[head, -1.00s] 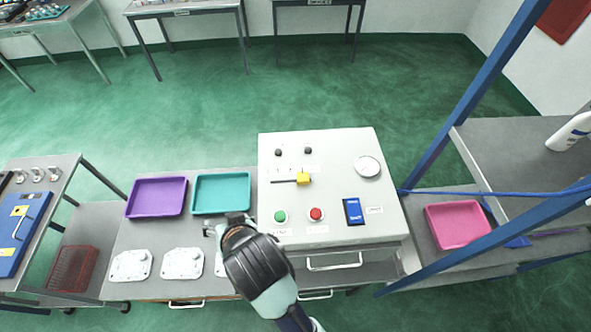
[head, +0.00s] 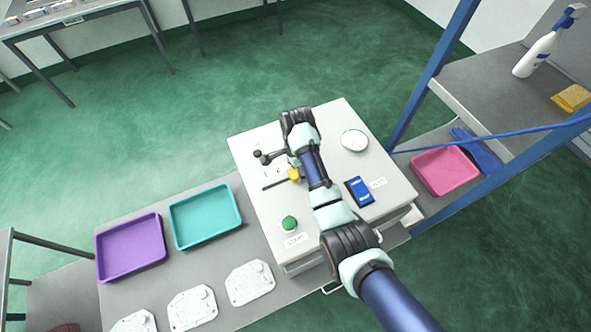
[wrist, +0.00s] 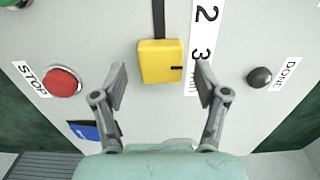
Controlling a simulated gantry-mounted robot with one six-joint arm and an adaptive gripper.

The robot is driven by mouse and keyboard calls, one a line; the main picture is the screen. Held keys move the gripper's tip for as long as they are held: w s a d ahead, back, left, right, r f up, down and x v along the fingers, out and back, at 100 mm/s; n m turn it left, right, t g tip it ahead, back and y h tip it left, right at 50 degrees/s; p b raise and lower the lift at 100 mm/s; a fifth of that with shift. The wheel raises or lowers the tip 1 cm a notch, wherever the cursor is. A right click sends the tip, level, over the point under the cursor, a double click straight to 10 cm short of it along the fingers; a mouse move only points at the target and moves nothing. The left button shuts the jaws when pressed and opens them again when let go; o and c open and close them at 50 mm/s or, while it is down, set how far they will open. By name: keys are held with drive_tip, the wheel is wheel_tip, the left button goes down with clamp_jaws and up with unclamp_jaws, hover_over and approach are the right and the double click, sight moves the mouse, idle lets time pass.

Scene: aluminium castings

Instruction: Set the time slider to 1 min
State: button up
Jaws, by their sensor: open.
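The time slider's yellow knob (wrist: 160,62) shows in the wrist view, and in the head view (head: 293,174) partly behind my arm. It sits beside the 3 on the scale strip (wrist: 204,40), at the right end of its dark slot (head: 274,184) in the head view. The 2 is further along the slot; the 1 is out of the wrist view. My gripper (wrist: 161,74) is open, with one finger on each side of the knob and a visible gap to each. The right finger overlaps part of the strip. How far the fingertips are above the panel is unclear.
The red STOP button (wrist: 64,81) and the black DONE knob (wrist: 260,77) flank the gripper. The green button (head: 289,223), blue display (head: 359,191) and round dial (head: 354,140) share the panel. Purple (head: 131,247) and teal (head: 206,217) trays stand left.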

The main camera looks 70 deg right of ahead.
drive_tip(key=shift+f, duration=0.8)
drive_tip(key=shift+c, duration=0.3)
drive_tip(key=shift+w, duration=0.1)
clamp_jaws()
